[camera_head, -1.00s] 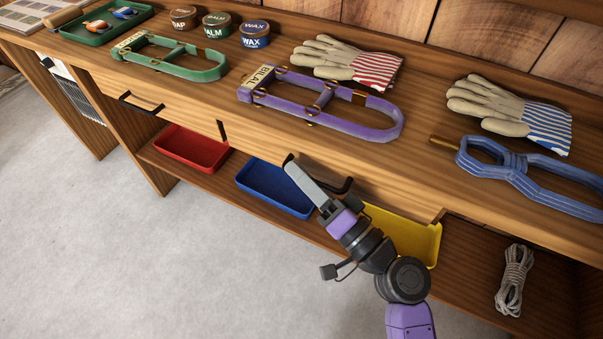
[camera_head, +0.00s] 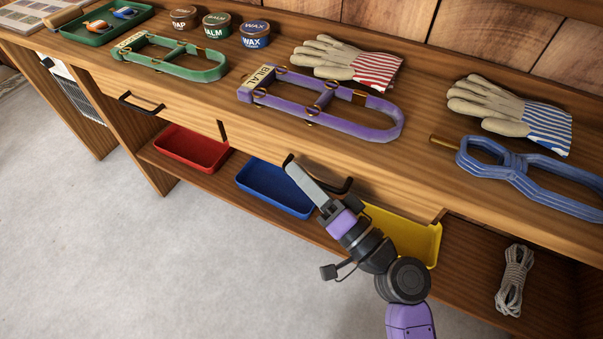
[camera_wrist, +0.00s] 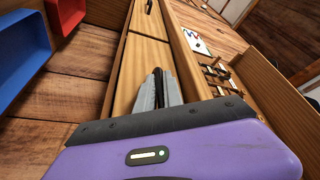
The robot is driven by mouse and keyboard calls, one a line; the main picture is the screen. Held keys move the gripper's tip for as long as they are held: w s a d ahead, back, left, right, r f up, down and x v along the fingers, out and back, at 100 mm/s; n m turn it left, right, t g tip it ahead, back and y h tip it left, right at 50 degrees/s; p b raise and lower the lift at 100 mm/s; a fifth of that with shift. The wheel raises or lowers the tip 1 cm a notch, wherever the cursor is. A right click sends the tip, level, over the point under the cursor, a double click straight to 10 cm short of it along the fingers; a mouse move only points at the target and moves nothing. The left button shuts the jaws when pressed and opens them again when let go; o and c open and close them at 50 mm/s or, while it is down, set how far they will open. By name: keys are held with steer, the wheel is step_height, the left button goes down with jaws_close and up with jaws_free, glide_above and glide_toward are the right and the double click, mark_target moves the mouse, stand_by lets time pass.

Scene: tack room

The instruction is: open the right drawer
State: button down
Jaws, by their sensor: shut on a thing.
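The right drawer (camera_head: 262,146) is a wooden front under the table's front edge, and it looks flush or nearly so in the head view. Its black bar handle (camera_head: 343,187) shows at both ends, with its middle hidden behind my gripper (camera_head: 293,170). In the wrist view, the grey fingers of my gripper (camera_wrist: 158,92) are together at the drawer front (camera_wrist: 146,62), shut on the handle, which they mostly cover. The left drawer (camera_head: 178,112), with a black handle (camera_head: 141,104), is shut.
On the tabletop (camera_head: 225,95) lie a purple halter (camera_head: 370,131), a green halter (camera_head: 205,75), gloves (camera_head: 335,60), tins (camera_head: 255,36) and a blue halter (camera_head: 530,182). Red (camera_head: 190,150), blue (camera_head: 272,190) and yellow (camera_head: 420,235) trays sit on the shelf below. Floor in front is clear.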

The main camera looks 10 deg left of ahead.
steer(key=shift+s, duration=0.1)
stand_by(0.7)
steer(key=s+a+b, duration=0.2)
steer(key=s+a, duration=0.1)
steer(key=s, duration=0.5)
steer(key=s+a+b, duration=0.2)
steer(key=s+a, duration=0.1)
steer(key=s, duration=0.5)
steer(key=shift+s, duration=0.2)
steer(key=c, duration=1.8)
jaws_free()
steer(key=shift+o, duration=0.2)
